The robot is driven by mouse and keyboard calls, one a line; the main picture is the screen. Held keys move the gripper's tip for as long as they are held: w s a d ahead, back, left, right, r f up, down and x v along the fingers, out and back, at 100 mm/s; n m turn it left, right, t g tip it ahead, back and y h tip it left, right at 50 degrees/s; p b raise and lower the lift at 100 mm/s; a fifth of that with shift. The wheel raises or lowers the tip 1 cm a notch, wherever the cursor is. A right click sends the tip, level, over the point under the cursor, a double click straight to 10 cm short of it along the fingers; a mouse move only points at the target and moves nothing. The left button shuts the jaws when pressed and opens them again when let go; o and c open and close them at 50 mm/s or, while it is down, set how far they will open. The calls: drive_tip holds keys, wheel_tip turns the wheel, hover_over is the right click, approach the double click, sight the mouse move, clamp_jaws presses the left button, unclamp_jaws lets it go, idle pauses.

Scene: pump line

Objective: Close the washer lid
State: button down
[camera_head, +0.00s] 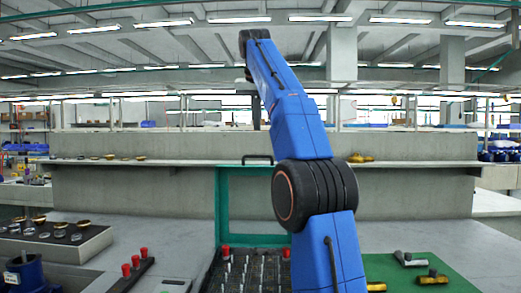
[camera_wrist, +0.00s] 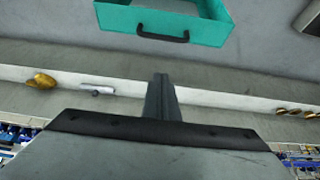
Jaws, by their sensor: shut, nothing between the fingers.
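The washer is a teal box with a dark inside (camera_head: 235,272) set with several upright pegs. Its teal lid (camera_head: 228,200) stands open and upright at the back, with a black handle (camera_head: 257,158) on its top edge; my arm covers its right part. In the wrist view the teal lid (camera_wrist: 118,17) and its black handle (camera_wrist: 162,35) show at the top. My gripper (camera_wrist: 163,84) is shut and empty, its tips below the handle in the picture and apart from it.
A low concrete wall (camera_head: 130,200) stands behind the lid; brass parts (camera_head: 360,158) lie on its ledge. Red-topped pieces (camera_head: 135,262) and a tray of parts (camera_head: 50,240) are at left. A green mat (camera_head: 450,265) with fittings lies at right.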

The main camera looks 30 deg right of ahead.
drive_tip(key=x, duration=1)
drive_tip(key=shift+s+a+f, duration=0.1)
drive_tip(key=shift+s+a, duration=0.5)
drive_tip(key=shift+s, duration=0.25)
drive_tip(key=shift+s+a+f, duration=0.1)
drive_tip(key=shift+s+a, duration=0.45)
drive_tip(key=shift+s, duration=0.3)
